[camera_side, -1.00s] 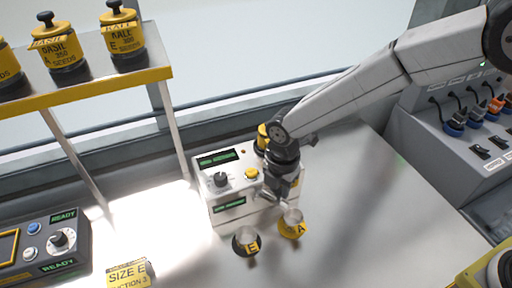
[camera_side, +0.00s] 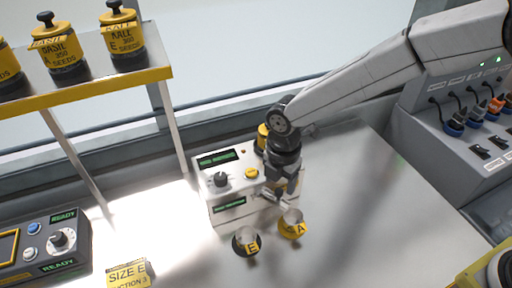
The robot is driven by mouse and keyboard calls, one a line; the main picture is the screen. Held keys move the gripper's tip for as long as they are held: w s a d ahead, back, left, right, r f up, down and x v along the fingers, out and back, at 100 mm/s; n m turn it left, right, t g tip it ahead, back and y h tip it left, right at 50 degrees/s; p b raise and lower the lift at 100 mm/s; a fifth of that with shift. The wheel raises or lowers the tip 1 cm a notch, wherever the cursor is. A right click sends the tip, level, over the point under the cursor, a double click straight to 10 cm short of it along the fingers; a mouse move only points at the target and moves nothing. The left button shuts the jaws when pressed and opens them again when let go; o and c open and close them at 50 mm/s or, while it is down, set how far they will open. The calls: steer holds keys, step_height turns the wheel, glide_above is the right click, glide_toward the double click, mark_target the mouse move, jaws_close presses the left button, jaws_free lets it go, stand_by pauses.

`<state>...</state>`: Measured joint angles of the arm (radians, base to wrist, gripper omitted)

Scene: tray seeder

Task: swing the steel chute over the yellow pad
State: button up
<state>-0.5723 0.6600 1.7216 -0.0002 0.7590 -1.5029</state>
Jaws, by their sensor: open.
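My gripper (camera_side: 283,192) points down in front of the right part of the white control box (camera_side: 228,190), its fingers open. It is just above and behind a yellow round piece marked A (camera_side: 292,229). A dark round piece with a yellow E label (camera_side: 246,242) stands to its left. Both have pale metallic tops. A greyish metal part shows at the box front beside my fingers, but I cannot tell whether it is the steel chute. My gripper hides part of that area. I cannot tell which yellow piece is the pad.
A yellow-edged shelf (camera_side: 90,93) with seed jars stands at upper left on thin posts. A yellow jar (camera_side: 262,136) is behind my wrist. A dark console (camera_side: 45,248) and a SIZE E card (camera_side: 128,273) are at lower left. The table (camera_side: 385,215) is clear at right.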

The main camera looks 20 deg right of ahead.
mark_target(280, 190)
steer(key=shift+r, duration=2.7)
steer(key=shift+d, duration=0.1)
steer(key=s+d+m+t, duration=0.1)
steer(key=s+d+m, duration=0.5)
steer(key=d+m, duration=0.6)
steer(key=s+d+m+t, duration=0.1)
steer(key=s+d+m, duration=0.4)
steer(key=d+m, duration=0.6)
steer(key=shift+s+d+f+m+t, duration=0.3)
steer(key=shift+s+d+f+m, duration=0.1)
steer(key=shift+d, duration=0.85)
